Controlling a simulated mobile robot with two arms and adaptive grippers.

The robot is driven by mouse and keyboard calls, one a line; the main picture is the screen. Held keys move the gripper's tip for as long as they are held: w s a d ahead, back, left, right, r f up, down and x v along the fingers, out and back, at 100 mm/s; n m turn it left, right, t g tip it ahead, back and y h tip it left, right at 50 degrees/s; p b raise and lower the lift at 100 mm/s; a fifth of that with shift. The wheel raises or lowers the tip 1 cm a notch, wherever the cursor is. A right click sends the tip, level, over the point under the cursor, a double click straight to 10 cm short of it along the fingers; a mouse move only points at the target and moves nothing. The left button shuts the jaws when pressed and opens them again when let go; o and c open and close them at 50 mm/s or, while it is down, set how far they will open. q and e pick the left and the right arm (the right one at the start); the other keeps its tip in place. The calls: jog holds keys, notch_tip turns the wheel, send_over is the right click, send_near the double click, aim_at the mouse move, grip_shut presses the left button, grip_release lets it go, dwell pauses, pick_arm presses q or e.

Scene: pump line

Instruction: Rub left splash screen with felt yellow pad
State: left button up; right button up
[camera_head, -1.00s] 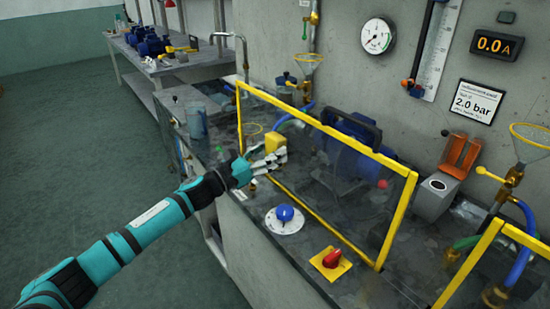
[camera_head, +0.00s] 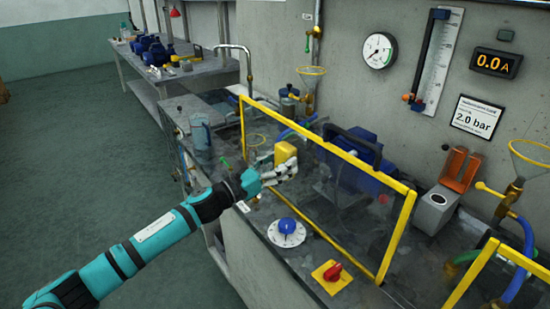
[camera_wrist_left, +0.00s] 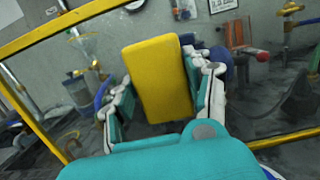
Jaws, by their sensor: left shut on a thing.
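The felt yellow pad (camera_head: 285,153) is held in my left gripper (camera_head: 279,166). In the left wrist view the pad (camera_wrist_left: 158,80) stands upright between the two fingers of the gripper (camera_wrist_left: 160,95), which press on its sides. The left splash screen (camera_head: 335,190) is a clear panel in a yellow frame on the bench. The pad is in front of its left part. In the left wrist view the screen's yellow frame (camera_wrist_left: 62,28) runs behind the pad at upper left. I cannot tell whether the pad touches the panel. My right gripper is out of view.
A blue knob (camera_head: 286,225) and a red switch on a yellow plate (camera_head: 332,274) sit on the bench in front of the screen. A blue pump (camera_head: 350,160) stands behind it. Another yellow frame (camera_head: 490,262) is at right. Open floor (camera_head: 80,170) lies at left.

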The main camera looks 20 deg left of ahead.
aim_at(302, 164)
pick_arm(q)
jog(key=shift+s+d, duration=0.8)
jog(key=shift+d, duration=0.25)
jog(key=shift+s+d+p, duration=0.35)
jog(key=shift+s+d, duration=0.25)
jog(key=shift+d, duration=0.2)
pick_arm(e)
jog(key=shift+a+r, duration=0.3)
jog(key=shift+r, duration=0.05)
pick_arm(q)
jog(key=shift+a, duration=0.1)
jog(key=shift+w+a+b, duration=0.6)
jog(key=shift+w+a, duration=0.25)
jog(key=shift+a, duration=0.2)
jog(key=shift+w+a, duration=0.4)
jog(key=shift+a, duration=0.2)
jog(key=shift+w+a+f+b, duration=0.15)
jog(key=shift+w+a+b, duration=0.8)
jog(key=shift+a, duration=0.1)
jog(key=shift+w+a, duration=0.15)
jog(key=shift+a, duration=0.1)
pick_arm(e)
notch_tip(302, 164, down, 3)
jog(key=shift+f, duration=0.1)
